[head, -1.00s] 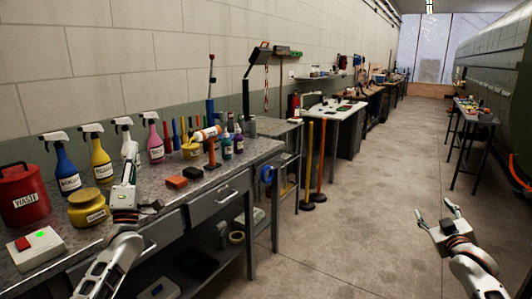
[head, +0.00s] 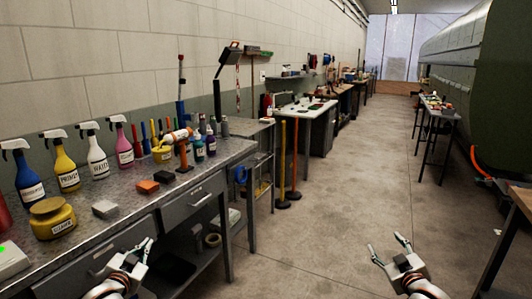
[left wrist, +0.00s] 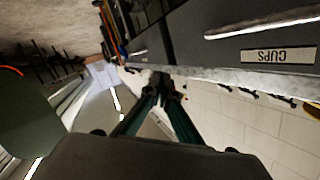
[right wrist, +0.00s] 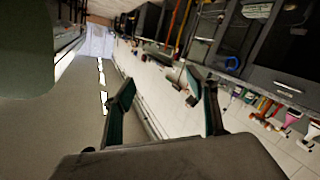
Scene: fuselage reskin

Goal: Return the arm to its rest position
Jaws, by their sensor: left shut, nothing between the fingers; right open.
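My left gripper (head: 143,252) is in front of the workbench (head: 180,185), low by its drawers, apart from the bench top. Its fingers are together and empty, and they meet in the left wrist view (left wrist: 162,88). My right gripper (head: 388,248) hangs over the open floor to the right of the bench. Its fingers are spread and empty, as the right wrist view (right wrist: 160,88) also shows.
Spray bottles (head: 67,172), a yellow jar (head: 52,218), a grey block (head: 105,209) and an orange block (head: 163,177) stand on the bench. A green fuselage (head: 490,90) and a dark table (head: 520,205) are at right. The aisle floor (head: 330,220) is clear.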

